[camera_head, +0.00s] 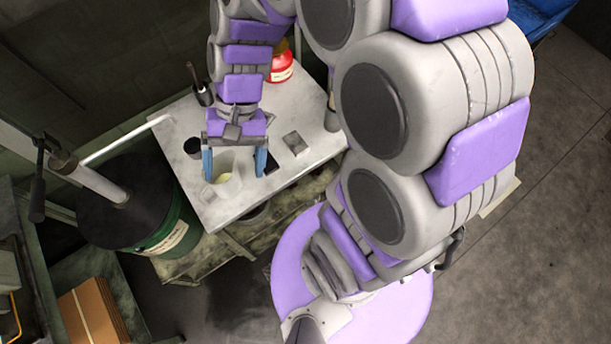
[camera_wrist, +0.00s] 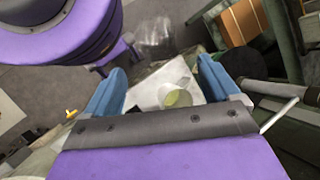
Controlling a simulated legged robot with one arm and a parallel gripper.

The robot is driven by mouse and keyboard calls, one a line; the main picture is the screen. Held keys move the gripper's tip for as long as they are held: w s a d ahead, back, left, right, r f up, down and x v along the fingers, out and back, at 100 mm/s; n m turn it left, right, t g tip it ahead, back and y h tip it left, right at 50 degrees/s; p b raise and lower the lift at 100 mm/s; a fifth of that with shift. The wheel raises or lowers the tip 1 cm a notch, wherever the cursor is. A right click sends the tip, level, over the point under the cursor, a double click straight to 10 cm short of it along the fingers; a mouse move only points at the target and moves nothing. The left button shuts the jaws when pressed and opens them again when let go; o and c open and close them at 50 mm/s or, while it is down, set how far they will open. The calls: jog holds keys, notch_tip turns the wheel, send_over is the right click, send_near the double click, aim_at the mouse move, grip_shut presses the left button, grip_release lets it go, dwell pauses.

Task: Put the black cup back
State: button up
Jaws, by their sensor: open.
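A small black cup (camera_head: 193,147) stands at the left side of the white work table (camera_head: 175,130). A second dark holder (camera_head: 203,95) stands farther back with a long-handled tool in it. I cannot tell for certain which one the task means. My gripper (camera_head: 234,172) is open, its two blue fingers on either side of a pale translucent jug (camera_head: 226,187) with yellowish contents. The black cup is just left of my left finger. In the wrist view, the jug (camera_wrist: 180,98) shows between the spread fingers (camera_wrist: 162,82); whether they touch it is unclear.
A red-and-white container (camera_head: 281,68) stands at the table's back. A metal block (camera_head: 295,143) and a dark square (camera_head: 272,165) are right of my gripper. A green drum (camera_head: 165,240) with a black lid stands left of the table. Brown boxes (camera_head: 90,312) lie lower left.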

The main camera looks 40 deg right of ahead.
jog(key=s+d+r+n+t+h, duration=0.2)
jog(key=s+d+n+h, duration=0.2)
jog(key=s+d, duration=0.4)
jog(key=s+h, duration=0.1)
jog(key=s, duration=0.2)
jog(key=shift+s+r, duration=0.25)
jog(key=shift+s, duration=0.05)
dwell(0.7)
